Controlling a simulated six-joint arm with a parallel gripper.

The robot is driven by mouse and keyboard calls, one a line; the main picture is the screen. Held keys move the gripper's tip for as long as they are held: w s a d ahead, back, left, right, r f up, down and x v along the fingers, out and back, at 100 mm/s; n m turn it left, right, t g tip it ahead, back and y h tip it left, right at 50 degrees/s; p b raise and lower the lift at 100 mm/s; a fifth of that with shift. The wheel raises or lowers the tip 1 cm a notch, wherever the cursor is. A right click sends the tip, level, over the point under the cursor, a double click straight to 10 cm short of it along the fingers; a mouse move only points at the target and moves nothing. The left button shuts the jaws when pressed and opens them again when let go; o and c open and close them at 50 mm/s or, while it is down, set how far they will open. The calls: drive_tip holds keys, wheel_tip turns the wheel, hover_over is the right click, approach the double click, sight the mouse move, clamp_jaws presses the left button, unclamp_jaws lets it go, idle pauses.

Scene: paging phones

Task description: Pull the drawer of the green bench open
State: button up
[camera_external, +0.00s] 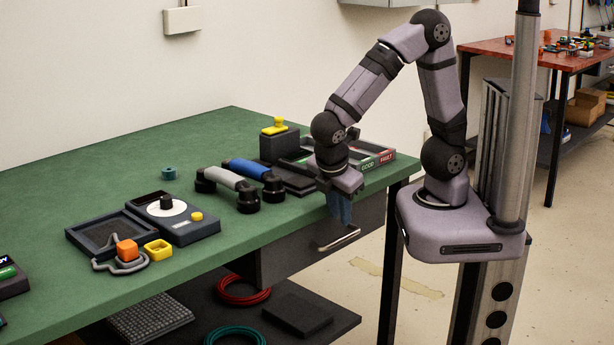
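The green bench (95,190) fills the left and middle of the view. Its dark grey drawer (290,255) sits under the right end of the front edge and looks shut. A light metal bar handle (340,239) is on the drawer front. My gripper (340,212) points down in front of the bench edge, with its blue fingers a little above the handle and seemingly apart from it. The gap between the fingers is not clear, and part of the drawer front is hidden behind them.
Two handsets, one grey (228,180) and one blue (250,169), lie on the bench left of my gripper. A dial box (172,217) stands further left. A lower shelf (335,325) holds red and teal cable coils. The floor right of the drawer is clear.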

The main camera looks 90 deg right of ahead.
sight(344, 237)
drive_tip(key=shift+f, duration=0.1)
drive_tip(key=shift+b+x, duration=0.7)
drive_tip(key=shift+x, duration=2.9)
drive_tip(key=shift+d, duration=0.1)
clamp_jaws()
